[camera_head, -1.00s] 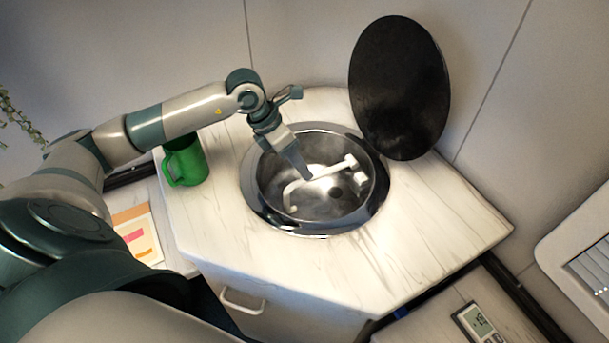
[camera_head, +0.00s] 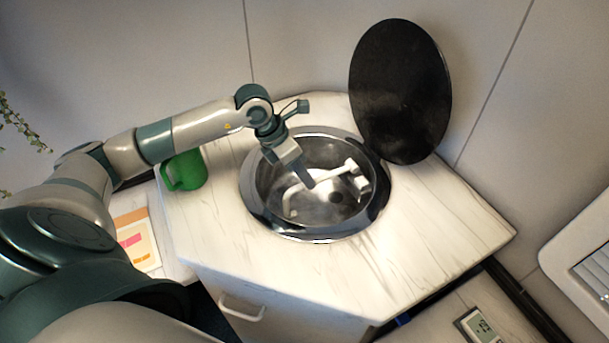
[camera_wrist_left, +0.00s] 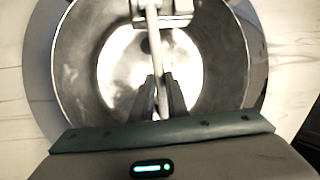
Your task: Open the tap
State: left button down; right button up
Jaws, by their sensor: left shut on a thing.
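The white tap (camera_head: 345,170) lies folded low inside the round metal sink (camera_head: 262,205), its base at the right side of the bowl and its bent spout reaching left. My left gripper (camera_head: 308,182) reaches down into the bowl over the spout. In the left wrist view the tap's spout (camera_wrist_left: 153,45) runs down between the two fingers of my left gripper (camera_wrist_left: 160,98), which is shut on it. The fingers hide part of the spout. My right gripper is not in view.
A black round lid (camera_head: 400,90) stands raised behind the sink. A green mug (camera_head: 186,170) stands left of the sink on the pale counter (camera_head: 420,225). The counter in front of and right of the sink is clear.

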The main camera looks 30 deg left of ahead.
pick_arm(q)
jog(key=shift+r, duration=0.15)
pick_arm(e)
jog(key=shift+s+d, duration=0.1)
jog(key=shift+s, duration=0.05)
